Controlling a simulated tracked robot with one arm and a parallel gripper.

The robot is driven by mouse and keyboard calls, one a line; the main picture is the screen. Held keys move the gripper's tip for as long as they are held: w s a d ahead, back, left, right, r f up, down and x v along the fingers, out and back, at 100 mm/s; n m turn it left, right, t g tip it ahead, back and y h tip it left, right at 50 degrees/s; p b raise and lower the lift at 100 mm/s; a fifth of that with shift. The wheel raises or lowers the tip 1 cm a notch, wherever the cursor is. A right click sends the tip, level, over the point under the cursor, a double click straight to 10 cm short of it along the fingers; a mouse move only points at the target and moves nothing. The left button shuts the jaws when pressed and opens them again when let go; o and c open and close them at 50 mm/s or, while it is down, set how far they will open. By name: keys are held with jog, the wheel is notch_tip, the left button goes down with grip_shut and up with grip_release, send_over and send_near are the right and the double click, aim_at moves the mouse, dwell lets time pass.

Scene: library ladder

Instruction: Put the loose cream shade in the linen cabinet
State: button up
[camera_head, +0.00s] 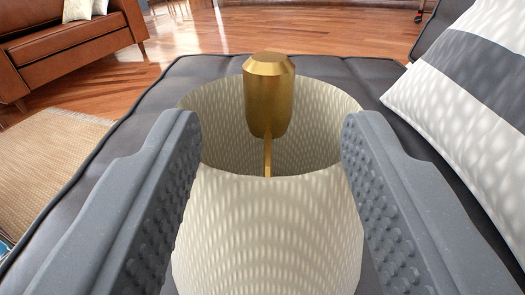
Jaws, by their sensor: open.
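The cream shade (268,235) stands upright on a dark grey cushioned seat (190,85), its open top facing up. A gold fitting (270,95) rises out of its middle on a thin stem. My gripper (270,135) is open, with one grey studded finger on each side of the shade. The fingers are close to its wall; I cannot tell whether either touches. The shade's lower edge is out of frame. The linen cabinet is not in view.
A striped grey and white pillow (465,90) leans at the right, close to my right finger. A brown leather sofa (75,50) stands at the far left. A woven rug (50,165) lies at left, and wooden floor (180,40) shows clear beyond the seat.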

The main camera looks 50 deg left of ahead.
aim_at(269, 88)
jog(key=shift+r+b+x, duration=0.2)
jog(key=shift+b+x, duration=0.95)
jog(key=shift+x, duration=2.2)
grip_shut()
